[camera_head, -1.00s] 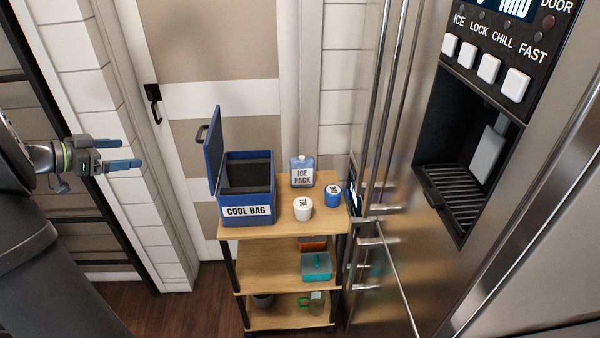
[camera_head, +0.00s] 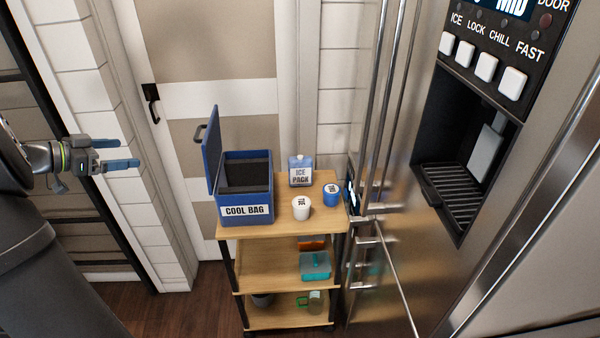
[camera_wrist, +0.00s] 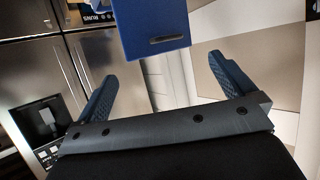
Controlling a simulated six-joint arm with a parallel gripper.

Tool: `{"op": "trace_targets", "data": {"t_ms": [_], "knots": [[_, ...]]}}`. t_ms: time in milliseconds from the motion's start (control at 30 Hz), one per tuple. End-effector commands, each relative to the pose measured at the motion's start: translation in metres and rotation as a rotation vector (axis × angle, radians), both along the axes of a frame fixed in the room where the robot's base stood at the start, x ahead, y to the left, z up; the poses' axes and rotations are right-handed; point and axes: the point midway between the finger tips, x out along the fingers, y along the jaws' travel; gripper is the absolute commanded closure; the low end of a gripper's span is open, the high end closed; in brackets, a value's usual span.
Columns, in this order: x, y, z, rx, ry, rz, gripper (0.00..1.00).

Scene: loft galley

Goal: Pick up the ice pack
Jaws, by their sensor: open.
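The ice pack (camera_head: 301,171) is a blue-grey block with a white "ICE PACK" label and a small cap. It stands upright on the top shelf of a wooden cart, to the right of the blue cool bag (camera_head: 246,211). My gripper (camera_head: 137,154) is at the left in the head view, well away from the ice pack, with blue fingers pointing right. In the wrist view my gripper (camera_wrist: 168,85) is open and empty between its fingers. A blue slotted panel (camera_wrist: 152,25), likely the raised cool bag lid, shows beyond it. The ice pack is not in the wrist view.
The cool bag's lid (camera_head: 211,150) stands open on its left side. A white jar (camera_head: 301,208) and a blue jar (camera_head: 331,195) stand in front of the ice pack. The steel fridge (camera_head: 385,250) closes off the right side. A teal container (camera_head: 315,266) sits on the middle shelf.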

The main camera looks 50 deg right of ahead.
Motion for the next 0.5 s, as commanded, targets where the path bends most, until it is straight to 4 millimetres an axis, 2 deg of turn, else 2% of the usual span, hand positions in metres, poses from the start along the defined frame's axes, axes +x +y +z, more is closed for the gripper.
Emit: {"op": "trace_targets", "data": {"t_ms": [67,167,333,500], "knots": [[-0.002,-0.009,0.002,0.015,0.015,-0.012,0.0],[-0.008,-0.033,0.008,0.072,0.07,-0.037,0.0],[-0.029,-0.098,0.025,0.258,0.211,-0.061,0.0],[-0.056,-0.162,0.047,0.459,0.315,-0.002,0.0]]}}
